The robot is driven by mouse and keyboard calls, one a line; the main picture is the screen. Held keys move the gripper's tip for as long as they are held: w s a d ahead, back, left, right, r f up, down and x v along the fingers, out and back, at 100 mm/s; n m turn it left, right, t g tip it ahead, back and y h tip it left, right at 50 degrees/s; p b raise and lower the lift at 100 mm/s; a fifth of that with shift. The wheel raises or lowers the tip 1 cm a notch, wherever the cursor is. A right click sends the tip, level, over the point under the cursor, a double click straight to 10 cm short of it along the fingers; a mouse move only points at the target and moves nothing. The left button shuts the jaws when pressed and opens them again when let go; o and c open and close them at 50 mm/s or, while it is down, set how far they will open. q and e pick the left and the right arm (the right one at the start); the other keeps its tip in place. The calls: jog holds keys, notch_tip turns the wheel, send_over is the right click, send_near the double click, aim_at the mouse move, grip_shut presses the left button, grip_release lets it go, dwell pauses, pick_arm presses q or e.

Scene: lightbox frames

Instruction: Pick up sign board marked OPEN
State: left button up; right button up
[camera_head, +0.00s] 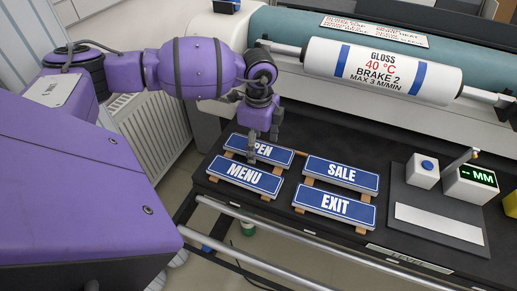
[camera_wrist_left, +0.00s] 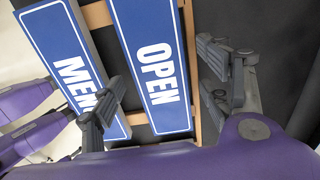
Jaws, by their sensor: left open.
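The OPEN sign board (camera_head: 276,154) is blue with white letters and lies on a wooden rack, in the far left place. My left gripper (camera_head: 262,150) is above it and hides its first letter in the head view. In the left wrist view the OPEN board (camera_wrist_left: 152,62) lies between my left gripper's two open fingers (camera_wrist_left: 160,95). One finger is over the gap by the MENU board, the other over the dark surface beyond OPEN. I cannot tell how high the fingers are above the board. My right gripper is not in view.
The MENU board (camera_head: 246,177) lies just in front of OPEN. The SALE board (camera_head: 341,175) and EXIT board (camera_head: 334,205) lie to the right on another rack. A measuring device (camera_head: 470,184) stands further right. A roller machine (camera_head: 383,70) stands behind; a metal rail (camera_head: 262,240) runs in front.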

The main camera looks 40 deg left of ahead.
pick_arm(q)
jog(key=c, duration=1.3)
